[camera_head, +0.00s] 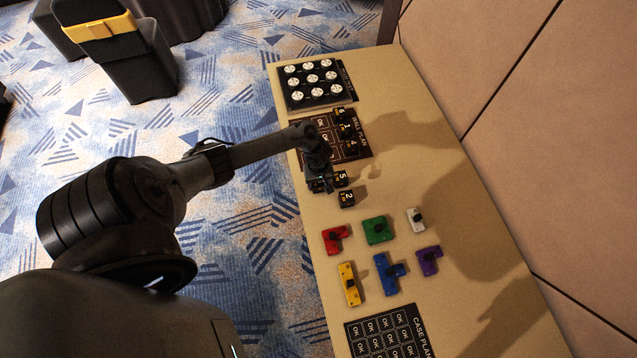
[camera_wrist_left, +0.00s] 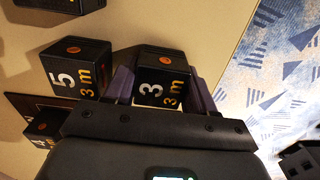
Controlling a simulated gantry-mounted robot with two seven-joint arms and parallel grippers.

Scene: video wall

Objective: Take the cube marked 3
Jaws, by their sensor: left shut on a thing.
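The cube marked 3 (camera_wrist_left: 160,82) is black with white and orange lettering and an orange dot on top. In the left wrist view it sits between the two fingers of my left gripper (camera_head: 319,184), which is shut on it. In the head view the gripper is at the table's left edge and I cannot make out the cube there. The cube marked 5 (camera_head: 341,179) stands just right of the gripper; it also shows in the left wrist view (camera_wrist_left: 77,66). I cannot tell whether the held cube touches the table. My right gripper is not in view.
The cube marked 2 (camera_head: 346,199) is close by. Several other cubes (camera_head: 346,128) lie on the wall plan mat (camera_head: 361,152). Coloured pieces, including a red one (camera_head: 336,239) and a green one (camera_head: 375,229), lie nearer. A case plan mat (camera_head: 388,336) is at the near end.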

